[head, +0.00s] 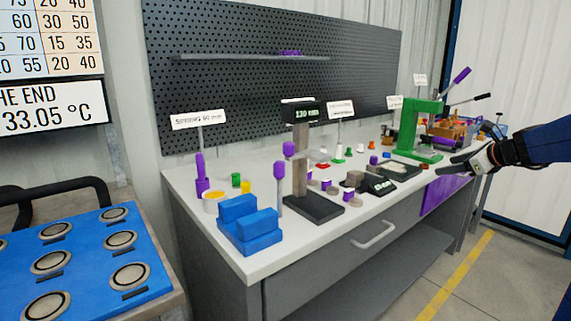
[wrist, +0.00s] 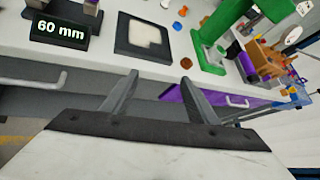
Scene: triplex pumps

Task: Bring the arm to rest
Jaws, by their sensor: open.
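My gripper (head: 458,164) is at the right in the head view, in front of the workbench's right part, with my arm reaching in from the right edge. In the wrist view my gripper (wrist: 158,86) shows two grey fingers spread apart with nothing between them. Behind the fingers are the bench front and the white bench top (wrist: 150,62). The fingers look apart from the bench, though the exact gap is hard to tell.
The bench holds a green press (head: 418,135), a blue block fixture (head: 245,222), a gauge stand reading 130 mm (head: 300,165) and a 60 mm display (wrist: 60,30). A purple panel (head: 440,192) hangs at the bench front. A blue tray cart (head: 85,262) stands left. Floor in front is clear.

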